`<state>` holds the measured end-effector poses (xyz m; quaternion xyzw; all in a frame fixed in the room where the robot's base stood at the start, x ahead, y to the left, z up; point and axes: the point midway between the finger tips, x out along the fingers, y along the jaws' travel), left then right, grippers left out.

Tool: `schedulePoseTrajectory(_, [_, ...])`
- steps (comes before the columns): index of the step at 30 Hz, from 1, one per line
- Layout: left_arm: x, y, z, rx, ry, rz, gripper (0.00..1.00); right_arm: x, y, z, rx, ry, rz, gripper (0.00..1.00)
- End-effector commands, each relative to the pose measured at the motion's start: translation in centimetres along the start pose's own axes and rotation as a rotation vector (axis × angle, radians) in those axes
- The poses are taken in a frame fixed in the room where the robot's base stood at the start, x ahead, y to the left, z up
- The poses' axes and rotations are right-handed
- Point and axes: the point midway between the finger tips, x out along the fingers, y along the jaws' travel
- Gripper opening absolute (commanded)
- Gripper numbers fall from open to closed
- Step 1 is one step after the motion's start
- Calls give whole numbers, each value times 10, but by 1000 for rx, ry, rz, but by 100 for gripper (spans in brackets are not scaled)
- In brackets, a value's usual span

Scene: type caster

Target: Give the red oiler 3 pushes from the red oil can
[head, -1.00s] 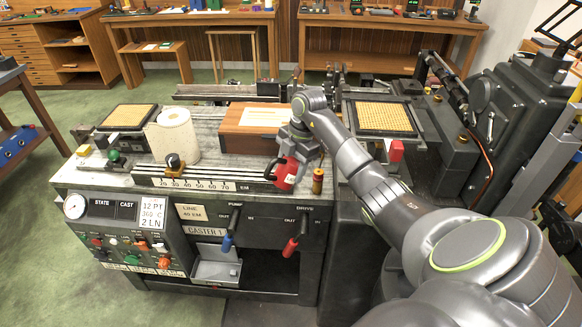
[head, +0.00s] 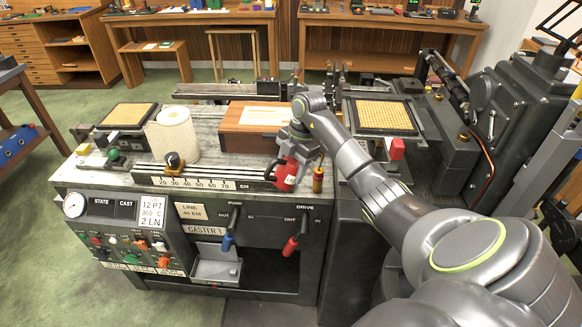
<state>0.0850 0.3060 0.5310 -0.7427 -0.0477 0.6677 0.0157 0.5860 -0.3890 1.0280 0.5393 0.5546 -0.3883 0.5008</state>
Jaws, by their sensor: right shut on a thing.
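The red oil can (head: 286,176) has a pale label and a dark handle or spout at its left. It hangs over the front edge of the caster's top. My right gripper (head: 294,151) is shut on it from above, and the can looks slightly tilted. A brass cylinder (head: 318,181) stands just right of the can, with a small gap or light contact that I cannot tell. A red block (head: 397,149) sits further right on the machine; I cannot tell which part is the red oiler. My left gripper is not in view.
A wooden box (head: 240,132) lies behind the can. A white roll (head: 174,136) and a scale bar with a black knob (head: 174,161) are to the left. Levers with blue (head: 227,242) and red (head: 290,246) grips hang at the front.

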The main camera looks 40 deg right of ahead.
Motion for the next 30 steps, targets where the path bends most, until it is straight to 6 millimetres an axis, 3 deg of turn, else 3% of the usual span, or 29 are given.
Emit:
schedulePoseTrajectory(20, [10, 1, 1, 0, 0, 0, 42, 14, -2, 3, 0, 0, 0, 28])
schedulePoseTrajectory(30, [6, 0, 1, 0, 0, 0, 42, 9, -1, 2, 0, 0, 0, 28])
